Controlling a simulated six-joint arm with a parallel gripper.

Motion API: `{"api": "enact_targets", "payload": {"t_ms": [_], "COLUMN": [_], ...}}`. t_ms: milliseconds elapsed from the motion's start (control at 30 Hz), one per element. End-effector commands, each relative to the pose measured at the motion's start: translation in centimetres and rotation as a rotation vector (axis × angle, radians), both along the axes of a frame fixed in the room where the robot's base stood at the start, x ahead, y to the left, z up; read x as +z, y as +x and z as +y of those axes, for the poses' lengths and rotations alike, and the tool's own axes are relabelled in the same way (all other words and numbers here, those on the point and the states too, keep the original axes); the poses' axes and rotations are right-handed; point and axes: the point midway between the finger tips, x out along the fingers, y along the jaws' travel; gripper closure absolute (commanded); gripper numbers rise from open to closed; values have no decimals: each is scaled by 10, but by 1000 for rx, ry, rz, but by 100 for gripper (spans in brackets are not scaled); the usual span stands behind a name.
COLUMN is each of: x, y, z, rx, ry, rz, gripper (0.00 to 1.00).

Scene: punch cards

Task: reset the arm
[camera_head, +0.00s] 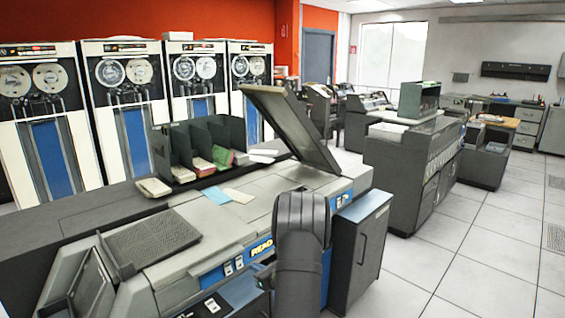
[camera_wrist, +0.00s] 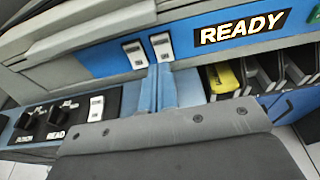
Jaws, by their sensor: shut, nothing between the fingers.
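My arm (camera_head: 301,245) shows in the head view as a dark ribbed link, standing in front of the blue front panel of the card machine (camera_head: 235,205). In the wrist view my gripper (camera_wrist: 157,88) is shut and empty, its two bluish fingers side by side. They point at the machine's front, just below two white rocker switches (camera_wrist: 147,51). I cannot tell whether the fingertips touch the panel. The lit READY sign (camera_wrist: 243,27) is to their upper right. In the head view the arm hides part of the panel.
A black panel with dark knobs (camera_wrist: 60,122) is left of my gripper. A yellow object (camera_wrist: 223,80) lies in a slotted bay to the right. A raised lid (camera_head: 292,128), card bins (camera_head: 200,148) and loose cards (camera_head: 238,195) are on the machine. Open floor (camera_head: 470,265) lies right.

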Motion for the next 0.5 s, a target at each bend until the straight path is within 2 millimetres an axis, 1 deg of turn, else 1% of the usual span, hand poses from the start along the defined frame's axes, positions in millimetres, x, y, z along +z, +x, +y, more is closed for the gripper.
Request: {"api": "enact_targets", "payload": {"t_ms": [33,300,367,500], "x": [5,29,19,6], "y": [-7,-42,-32,-13], "z": [-9,-44,-29,-11], "rx": [-5,-4,4,3], "ry": [0,1,1,1], "rz": [1,0,1,1], "gripper": [100,100,100,100]}}
